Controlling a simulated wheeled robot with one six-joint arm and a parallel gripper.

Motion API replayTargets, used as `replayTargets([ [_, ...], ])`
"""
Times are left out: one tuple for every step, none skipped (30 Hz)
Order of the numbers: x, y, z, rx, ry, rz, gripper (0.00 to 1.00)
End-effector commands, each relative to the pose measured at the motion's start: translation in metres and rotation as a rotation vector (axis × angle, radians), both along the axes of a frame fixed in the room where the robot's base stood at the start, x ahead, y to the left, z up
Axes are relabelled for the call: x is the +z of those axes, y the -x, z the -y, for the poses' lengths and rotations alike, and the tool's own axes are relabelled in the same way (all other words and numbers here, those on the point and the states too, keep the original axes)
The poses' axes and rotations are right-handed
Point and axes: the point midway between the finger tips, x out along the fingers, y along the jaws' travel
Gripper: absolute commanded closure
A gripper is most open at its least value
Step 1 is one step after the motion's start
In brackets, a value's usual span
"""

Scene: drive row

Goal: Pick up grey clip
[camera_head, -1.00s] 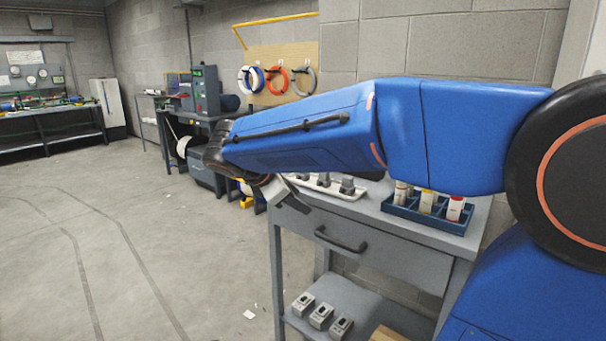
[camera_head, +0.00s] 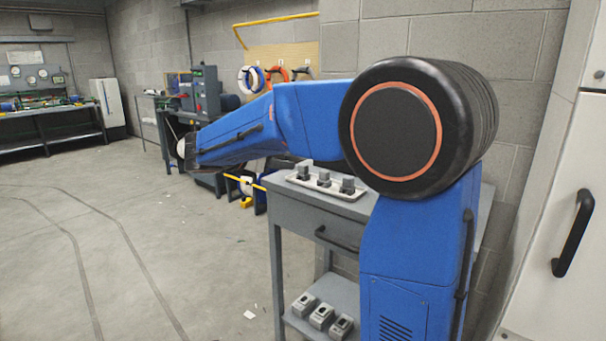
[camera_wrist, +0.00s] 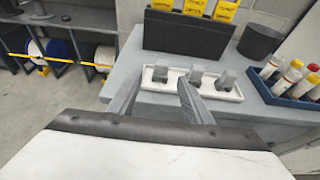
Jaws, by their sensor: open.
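Three grey clip-like pieces stand in a row on a white tray (camera_wrist: 151,87) on the grey workbench: left (camera_wrist: 160,73), middle (camera_wrist: 195,74) and right (camera_wrist: 227,80). The head view also shows them on the tray (camera_head: 312,185). Which one the task means I cannot tell. My gripper (camera_wrist: 160,82) is open in the wrist view, its two grey fingers spread and pointing toward the tray's left part. Nothing is between the fingertips that I can see as held. In the head view my gripper is not clearly visible.
Behind the tray stand a black bin (camera_wrist: 187,37) with yellow packages and a dark round container (camera_wrist: 258,42). A blue crate (camera_wrist: 289,98) of bottles stands at right. Several grey devices (camera_head: 321,316) sit on the lower shelf.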

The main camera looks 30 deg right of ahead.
Motion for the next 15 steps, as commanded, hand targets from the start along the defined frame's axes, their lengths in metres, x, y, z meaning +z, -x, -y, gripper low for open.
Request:
replayTargets([
  [-0.003, -0.003, 0.009, -0.002, 0.000, -0.001, 0.55],
  [-0.005, -0.004, 0.014, -0.003, 0.000, -0.001, 0.55],
  [-0.008, -0.006, 0.020, -0.003, 0.000, -0.001, 0.55],
  [-0.009, -0.008, 0.023, -0.002, 0.000, -0.001, 0.55],
  [-0.011, -0.009, 0.027, -0.003, 0.000, -0.001, 0.55],
  [-0.013, -0.011, 0.032, -0.003, 0.000, -0.001, 0.55],
  [-0.014, -0.012, 0.035, -0.002, -0.001, -0.001, 0.55],
  [-0.015, -0.013, 0.037, -0.001, -0.001, -0.001, 0.55],
  [-0.016, -0.014, 0.040, -0.001, -0.001, -0.001, 0.55],
  [-0.017, -0.015, 0.042, -0.001, -0.001, -0.001, 0.55],
  [-0.017, -0.015, 0.043, -0.001, 0.000, 0.000, 0.55],
  [-0.018, -0.016, 0.044, -0.001, 0.000, 0.000, 0.55],
  [-0.018, -0.016, 0.045, -0.001, 0.000, 0.000, 0.55],
  [-0.018, -0.016, 0.046, 0.000, 0.000, 0.000, 0.55],
  [-0.019, -0.016, 0.047, 0.000, 0.000, 0.000, 0.55],
])
